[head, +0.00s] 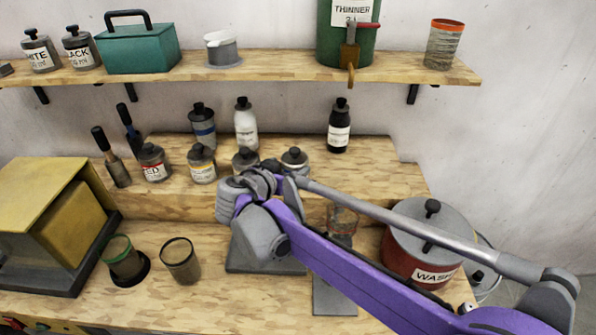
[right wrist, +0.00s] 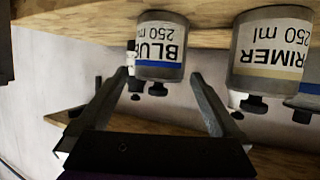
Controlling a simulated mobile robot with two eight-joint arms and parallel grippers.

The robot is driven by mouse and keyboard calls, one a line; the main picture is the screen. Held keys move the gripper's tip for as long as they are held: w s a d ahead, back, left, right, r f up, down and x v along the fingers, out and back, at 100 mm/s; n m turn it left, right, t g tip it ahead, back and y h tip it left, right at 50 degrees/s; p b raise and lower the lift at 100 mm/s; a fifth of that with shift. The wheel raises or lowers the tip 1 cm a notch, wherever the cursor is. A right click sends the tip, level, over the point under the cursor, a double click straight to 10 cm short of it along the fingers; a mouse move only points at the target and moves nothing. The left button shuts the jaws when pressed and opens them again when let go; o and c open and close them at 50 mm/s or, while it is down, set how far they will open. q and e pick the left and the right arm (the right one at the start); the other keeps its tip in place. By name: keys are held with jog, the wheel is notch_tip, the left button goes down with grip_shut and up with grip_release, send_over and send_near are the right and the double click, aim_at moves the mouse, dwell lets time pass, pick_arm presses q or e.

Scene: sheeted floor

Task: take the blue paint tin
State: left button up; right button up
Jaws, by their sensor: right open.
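The blue paint tin (right wrist: 162,50) shows upside down in the right wrist view, with a "BLUE 250 ml" label, a blue band and a dark knob. It stands on a wooden step. My right gripper (right wrist: 159,75) is open and empty, its two fingers spread on either side of the tin's image; I see no contact. In the head view my right wrist (head: 262,195) is in front of two grey tins, one (head: 245,160) and another (head: 295,159), whose labels are hidden, so I cannot tell there which is blue. My left gripper is not in view.
A primer tin (right wrist: 270,50) stands close beside the blue one. Red (head: 154,164) and yellow-banded (head: 202,164) tins stand to the left. A white bottle (head: 246,125) and black bottle (head: 339,128) stand behind. A shelf (head: 270,68) runs above; a wash pot (head: 415,255) is at right.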

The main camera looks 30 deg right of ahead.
aim_at(299, 159)
jog(key=x, duration=0.3)
jog(key=shift+a, duration=0.1)
jog(key=shift+x, duration=2.8)
jog(key=shift+s, duration=0.15)
jog(key=shift+c, duration=1)
jog(key=c, duration=1.4)
